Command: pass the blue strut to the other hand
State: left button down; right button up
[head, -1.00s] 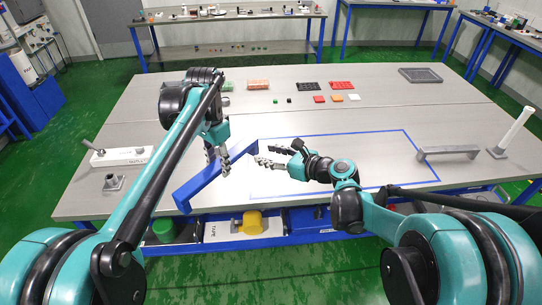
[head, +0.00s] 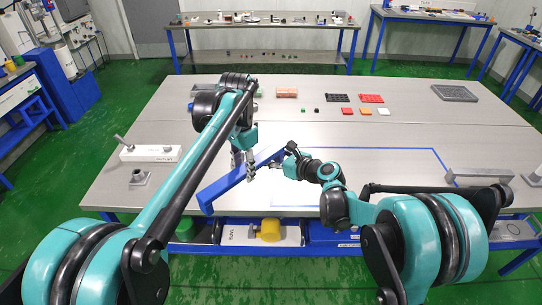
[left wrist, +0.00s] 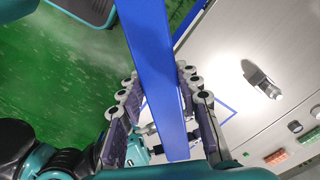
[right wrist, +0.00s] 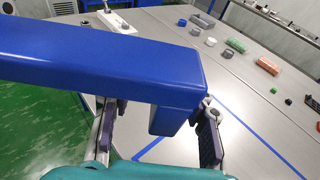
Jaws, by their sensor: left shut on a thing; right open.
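The blue strut (head: 228,186) is a long bar with bent ends, held slanting above the near part of the table. My left gripper (head: 244,166) is shut on it around the middle; in the left wrist view the strut (left wrist: 152,70) runs between its fingers (left wrist: 160,112). My right gripper (head: 277,160) is at the strut's right end. In the right wrist view the strut (right wrist: 95,62) crosses in front, and its downturned end lies between the open fingers (right wrist: 157,128), close to the right finger. Whether they touch I cannot tell.
A blue outline (head: 390,149) marks the table (head: 340,100). A white fixture with a lever (head: 150,153) stands at the left, a grey bar (head: 479,176) at the right. Small coloured blocks and trays lie at the back. The outlined middle is mostly clear.

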jog(key=c, duration=0.9)
grip_shut()
jog(key=shift+s+a, duration=0.1)
pick_arm(q)
jog(key=shift+w, duration=0.1)
jog(key=c, duration=1)
grip_release()
jog(key=shift+r, duration=0.15)
